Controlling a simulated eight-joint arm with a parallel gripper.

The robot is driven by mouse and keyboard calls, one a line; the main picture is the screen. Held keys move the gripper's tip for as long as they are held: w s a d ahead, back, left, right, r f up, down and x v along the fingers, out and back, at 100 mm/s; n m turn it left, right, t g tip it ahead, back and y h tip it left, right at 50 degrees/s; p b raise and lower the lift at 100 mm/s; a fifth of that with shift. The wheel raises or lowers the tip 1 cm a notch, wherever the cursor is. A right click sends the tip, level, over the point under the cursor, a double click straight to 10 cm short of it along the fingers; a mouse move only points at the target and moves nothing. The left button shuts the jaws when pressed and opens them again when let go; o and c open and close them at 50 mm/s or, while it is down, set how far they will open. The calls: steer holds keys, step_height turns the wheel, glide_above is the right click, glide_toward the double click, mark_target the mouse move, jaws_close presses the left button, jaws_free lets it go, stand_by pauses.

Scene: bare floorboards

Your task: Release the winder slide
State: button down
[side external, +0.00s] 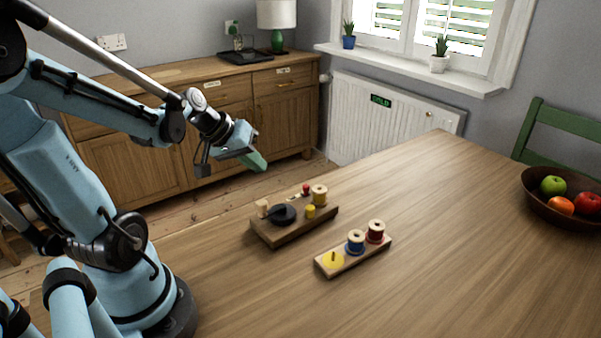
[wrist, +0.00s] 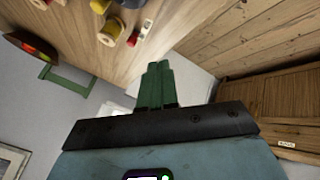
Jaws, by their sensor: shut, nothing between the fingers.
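The winder is a wooden board (side external: 290,230) on the table with a black disc (side external: 282,215), a light wooden knob (side external: 263,206), a yellow knob (side external: 310,211) and a pale wooden spool (side external: 319,194). A small red knob (side external: 305,189) sits at its far edge beside a pale strip; it looks like the slide.
A second board (side external: 327,269) stands right of the winder, holding a blue spool (side external: 355,241), a red spool (side external: 375,231) and a yellow disc with a bare peg (side external: 333,260). A fruit bowl (side external: 549,207) is at the far right. The table between is clear.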

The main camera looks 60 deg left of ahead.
steer(key=shift+v, duration=0.95)
steer(key=d+m, duration=0.1)
steer(key=d, duration=0.1)
steer(key=d+m, duration=0.1)
steer(key=d, duration=0.2)
steer(key=w+d+m, duration=0.1)
steer(key=d, duration=0.2)
steer(key=shift+d+r+m+g, duration=0.15)
steer(key=shift+d+m+g, duration=0.05)
steer(key=shift+m+g, duration=0.2)
steer(key=d+r+m, duration=0.1)
steer(key=d+m, duration=0.3)
steer(key=d, duration=0.3)
steer(key=shift+s+d+m+t, duration=0.3)
steer(key=shift+s, duration=0.15)
